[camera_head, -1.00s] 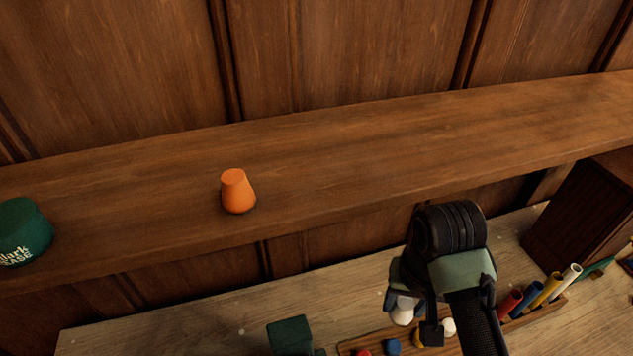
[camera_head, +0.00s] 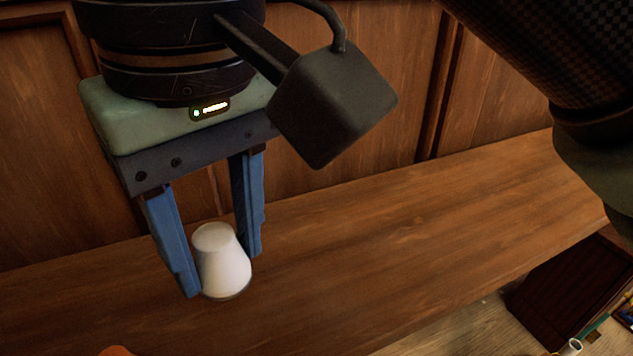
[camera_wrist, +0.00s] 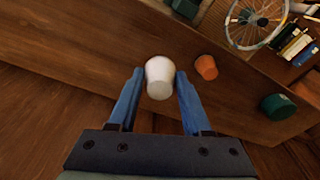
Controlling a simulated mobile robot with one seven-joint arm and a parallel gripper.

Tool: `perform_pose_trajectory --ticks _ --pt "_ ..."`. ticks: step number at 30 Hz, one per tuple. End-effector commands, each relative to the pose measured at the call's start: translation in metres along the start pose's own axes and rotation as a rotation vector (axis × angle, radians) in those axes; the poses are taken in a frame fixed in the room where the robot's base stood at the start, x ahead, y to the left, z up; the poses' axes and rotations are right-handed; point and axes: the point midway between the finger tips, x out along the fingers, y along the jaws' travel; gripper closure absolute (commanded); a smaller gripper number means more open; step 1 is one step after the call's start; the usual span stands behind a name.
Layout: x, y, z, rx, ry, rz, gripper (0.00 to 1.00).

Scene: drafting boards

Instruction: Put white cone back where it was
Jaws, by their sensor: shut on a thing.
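The white cone (camera_head: 223,264) is between the two blue fingers of my gripper (camera_head: 224,268), upright with its narrow end up. My gripper is shut on it. The cone is over the wooden shelf (camera_head: 400,240); I cannot tell whether its base touches the wood. In the wrist view the white cone (camera_wrist: 159,78) sits between the fingertips (camera_wrist: 158,80). An orange cone (camera_wrist: 206,67) stands on the shelf beside it, apart from my gripper. Only the top of the orange cone (camera_head: 116,351) shows at the bottom of the head view.
A dark green round object (camera_wrist: 279,106) stands on the shelf beyond the orange cone. A wheel (camera_wrist: 256,20) and several books (camera_wrist: 292,42) are on the lower surface. A dark wooden box (camera_head: 570,290) is at lower right. The shelf right of the white cone is clear.

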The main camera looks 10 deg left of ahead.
Motion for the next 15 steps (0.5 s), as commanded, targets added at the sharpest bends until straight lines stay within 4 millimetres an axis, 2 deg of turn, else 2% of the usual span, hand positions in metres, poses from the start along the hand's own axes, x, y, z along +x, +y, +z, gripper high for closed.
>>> perform_pose_trajectory --ticks 4,12,15 --pt "0.002 -0.003 0.0 -0.013 -0.001 -0.003 1.0" --pt "0.043 -0.004 0.005 -0.013 -0.001 -0.006 1.0" --pt "0.051 -0.003 0.006 -0.011 -0.001 -0.004 1.0"
